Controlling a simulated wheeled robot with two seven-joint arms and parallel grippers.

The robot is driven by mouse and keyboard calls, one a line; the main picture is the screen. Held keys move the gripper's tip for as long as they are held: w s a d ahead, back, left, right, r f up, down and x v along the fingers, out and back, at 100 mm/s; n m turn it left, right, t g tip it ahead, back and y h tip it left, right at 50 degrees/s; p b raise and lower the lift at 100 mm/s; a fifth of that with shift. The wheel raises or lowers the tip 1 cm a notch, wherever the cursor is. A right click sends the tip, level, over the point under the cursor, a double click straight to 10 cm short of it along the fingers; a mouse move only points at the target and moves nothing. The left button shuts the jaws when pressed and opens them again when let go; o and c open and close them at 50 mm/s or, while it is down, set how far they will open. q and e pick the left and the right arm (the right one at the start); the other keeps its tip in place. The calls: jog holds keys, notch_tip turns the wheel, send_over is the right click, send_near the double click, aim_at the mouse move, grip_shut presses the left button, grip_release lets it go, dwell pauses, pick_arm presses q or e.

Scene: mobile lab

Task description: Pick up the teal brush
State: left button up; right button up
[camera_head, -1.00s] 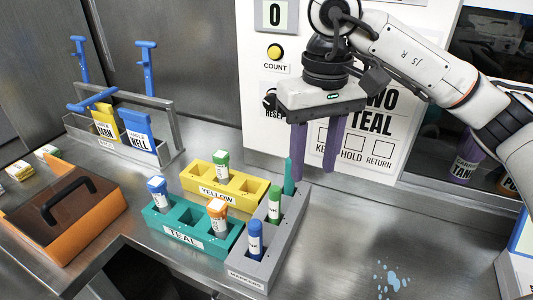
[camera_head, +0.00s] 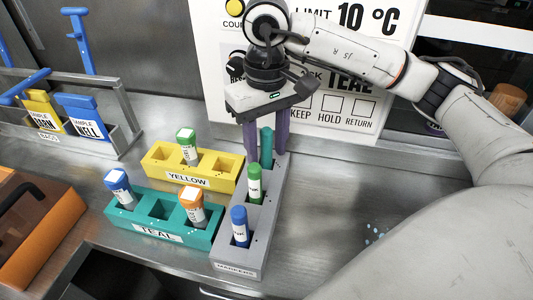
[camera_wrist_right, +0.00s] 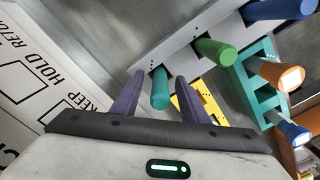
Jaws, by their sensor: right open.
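The teal brush (camera_head: 266,146) stands upright in the far slot of the grey holder (camera_head: 243,262), which also holds a green marker (camera_head: 255,184) and a blue marker (camera_head: 240,226). My right gripper (camera_head: 267,154) is open, pointing down, with its purple fingers on either side of the brush in the head view. In the right wrist view the teal brush (camera_wrist_right: 160,90) shows between the two fingers (camera_wrist_right: 159,76). I cannot tell whether either finger touches it. The brush's lower part is hidden in the slot. My left gripper is not in view.
A yellow block (camera_head: 154,163) with a green-capped vial and a teal block (camera_head: 117,216) with two vials stand left of the holder. A panel (camera_head: 225,60) rises close behind the gripper. The counter (camera_head: 320,190) right of the holder is clear.

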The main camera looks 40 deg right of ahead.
jog(key=shift+f, duration=0.35)
jog(key=shift+c, duration=0.4)
grip_shut()
jog(key=shift+r, duration=0.15)
